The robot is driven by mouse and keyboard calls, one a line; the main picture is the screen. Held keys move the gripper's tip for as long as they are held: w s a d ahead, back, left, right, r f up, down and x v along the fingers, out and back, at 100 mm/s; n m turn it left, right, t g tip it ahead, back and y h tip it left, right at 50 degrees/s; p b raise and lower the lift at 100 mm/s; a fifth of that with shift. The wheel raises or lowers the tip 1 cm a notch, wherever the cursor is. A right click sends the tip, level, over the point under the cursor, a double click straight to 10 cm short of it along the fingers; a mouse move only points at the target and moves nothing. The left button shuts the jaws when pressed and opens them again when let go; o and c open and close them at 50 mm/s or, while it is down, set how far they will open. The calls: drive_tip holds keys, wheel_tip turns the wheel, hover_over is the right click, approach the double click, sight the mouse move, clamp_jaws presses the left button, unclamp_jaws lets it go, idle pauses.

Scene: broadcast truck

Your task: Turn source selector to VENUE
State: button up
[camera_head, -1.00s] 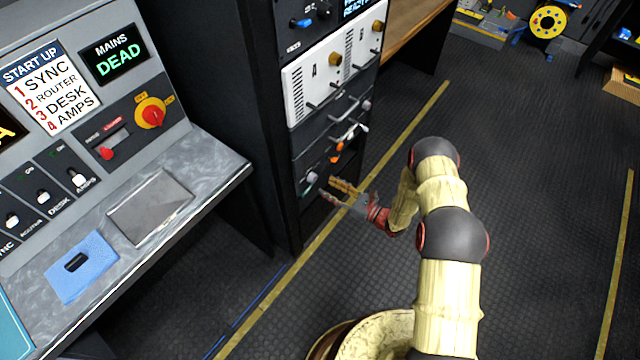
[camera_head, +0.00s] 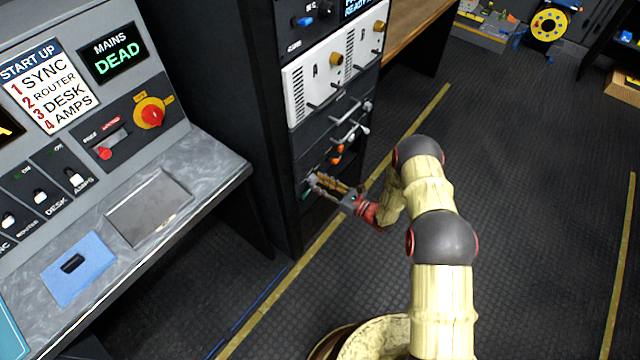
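My gripper (camera_head: 318,181) is at the lowest panel of the black rack, reaching in from the right. Its two fingers are apart, with their tips at a small pale knob (camera_head: 311,179) near the left edge of that panel. The fingers partly cover this knob, and I cannot tell whether they touch it. No legible label marks the source selector or VENUE, so I cannot confirm that this knob is it. A blue knob (camera_head: 303,21) sits on the rack's upper panel.
An orange knob (camera_head: 337,155) and grey handles (camera_head: 352,130) are just above my gripper. The white amp panels (camera_head: 318,78) are higher up. The console (camera_head: 215,165) stands left; its mains display (camera_head: 113,52) reads DEAD.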

drive_tip(key=c, duration=0.6)
drive_tip(key=shift+c, duration=0.4)
drive_tip(key=shift+n, duration=0.3)
drive_tip(key=n+b, duration=0.1)
drive_tip(key=n, duration=0.4)
drive_tip(key=shift+h, duration=0.3)
drive_tip(key=n+b, duration=0.2)
drive_tip(key=n, duration=0.3)
drive_tip(key=shift+n, duration=0.4)
drive_tip(key=o, duration=1.2)
drive_tip(key=shift+r, duration=0.1)
drive_tip(key=shift+c, duration=0.2)
